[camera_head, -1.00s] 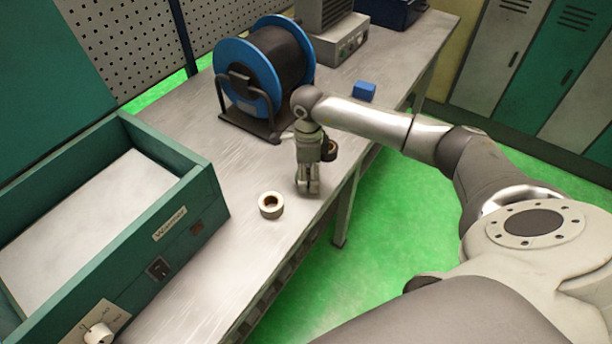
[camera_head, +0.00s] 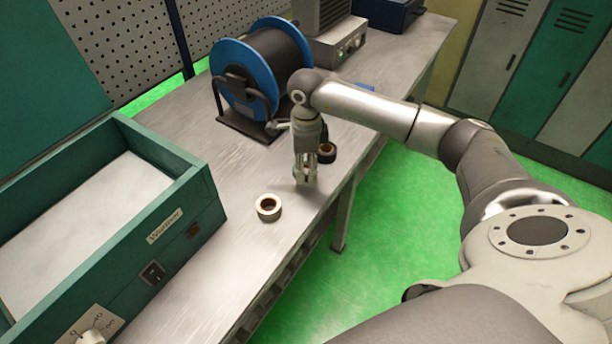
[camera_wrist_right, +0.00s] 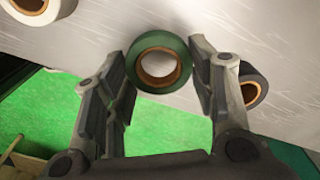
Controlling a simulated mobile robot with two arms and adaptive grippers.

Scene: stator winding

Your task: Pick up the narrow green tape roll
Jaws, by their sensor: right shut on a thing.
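The narrow green tape roll (camera_wrist_right: 160,62) shows in the right wrist view between the two fingers of my right gripper (camera_wrist_right: 162,80). Its round hole faces the camera, and pale bench shows through it. The gripper is shut on the roll. In the head view the right gripper (camera_head: 306,177) points down near the bench's front edge, and the green roll is hard to make out there. I cannot tell whether the roll is clear of the bench top. My left gripper is not in view.
A white tape roll (camera_head: 268,207) lies left of the gripper and a black roll (camera_head: 327,153) just right of it. The blue cable reel (camera_head: 247,85) stands behind. A green box (camera_head: 190,220) takes up the bench (camera_head: 170,95) at left. Beyond the front edge is green floor (camera_head: 400,215).

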